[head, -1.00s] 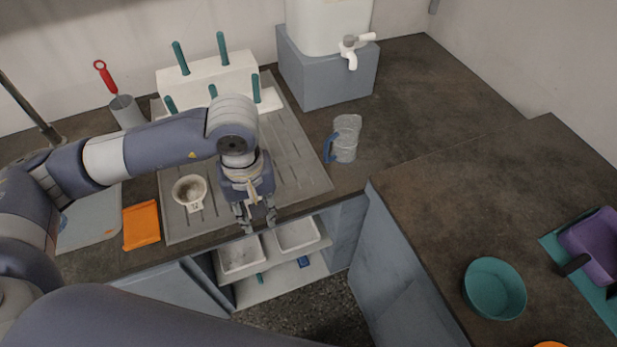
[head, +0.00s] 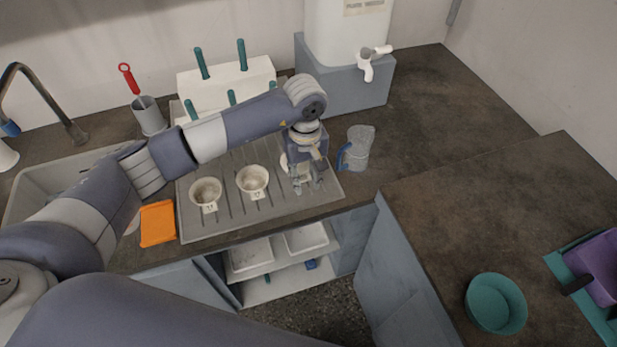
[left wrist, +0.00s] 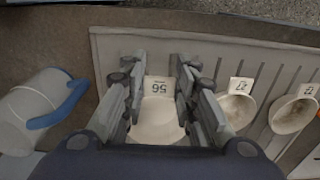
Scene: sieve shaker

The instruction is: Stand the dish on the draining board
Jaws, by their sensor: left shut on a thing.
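My left gripper (head: 308,186) is at the right part of the grey draining board (head: 228,222), low over it. It is shut on a pale dish with a numbered label tab (left wrist: 158,118); the dish shows between the fingers in the left wrist view. In the head view the gripper hides most of this dish, and I cannot tell whether it touches the board. Two similar labelled dishes, one on the left (head: 205,190) and one in the middle (head: 252,180), stand on the board to the left of the gripper. My right gripper is not in view.
A clear jug with a blue handle (head: 358,148) stands just right of the board. A white peg rack (head: 226,82) is behind. An orange cloth-like item (head: 157,223) lies left of the board, near the sink (head: 40,190). A teal bowl (head: 496,303) sits on the right counter.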

